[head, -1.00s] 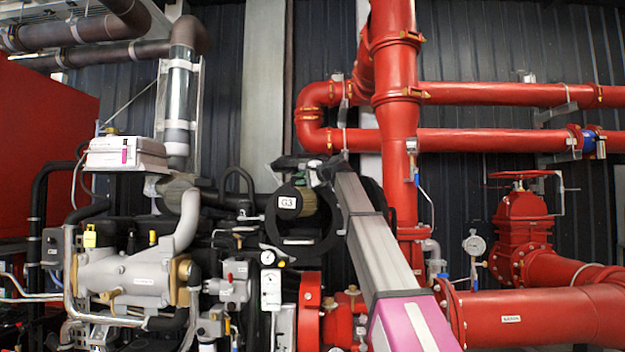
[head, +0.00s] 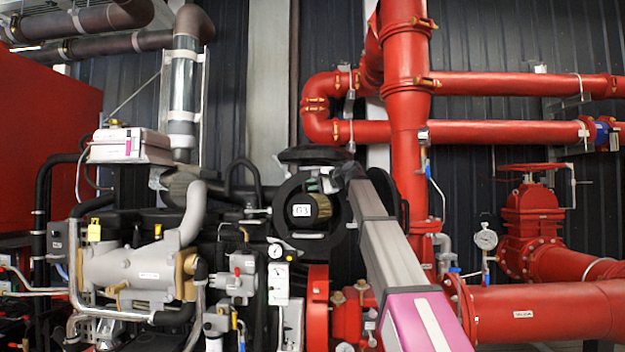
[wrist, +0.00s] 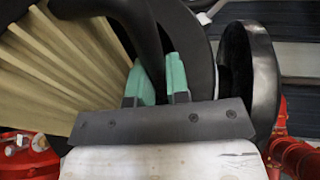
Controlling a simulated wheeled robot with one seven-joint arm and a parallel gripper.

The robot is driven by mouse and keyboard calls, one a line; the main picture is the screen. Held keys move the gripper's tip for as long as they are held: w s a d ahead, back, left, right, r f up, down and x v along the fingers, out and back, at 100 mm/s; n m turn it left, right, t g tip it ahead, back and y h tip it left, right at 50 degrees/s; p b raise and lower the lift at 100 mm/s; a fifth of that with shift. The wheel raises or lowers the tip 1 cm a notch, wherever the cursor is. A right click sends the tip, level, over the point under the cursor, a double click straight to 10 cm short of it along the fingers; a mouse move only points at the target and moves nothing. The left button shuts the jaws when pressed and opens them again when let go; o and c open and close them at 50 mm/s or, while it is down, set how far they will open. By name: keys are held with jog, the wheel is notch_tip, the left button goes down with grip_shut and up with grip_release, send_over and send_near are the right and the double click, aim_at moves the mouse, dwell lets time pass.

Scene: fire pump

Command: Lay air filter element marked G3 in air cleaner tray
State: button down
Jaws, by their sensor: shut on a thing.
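The air filter element marked G3 (head: 319,208) has tan pleats and a white label. In the head view it shows within the outline of a round black ring (head: 284,238) on the engine; I cannot tell how deep it sits or whether it touches. The ring may be the air cleaner tray, but I cannot tell for sure. In the wrist view the pleats (wrist: 65,60) fill the upper left.
A black round part (wrist: 262,75) stands close to the right of my fingers in the wrist view. Grey hoses and pipes (head: 193,215) lie left of the ring, gauges (head: 276,251) below it. Red pipes (head: 405,130) stand behind and to the right.

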jog(key=shift+f, duration=0.6)
jog(key=c, duration=1)
grip_release()
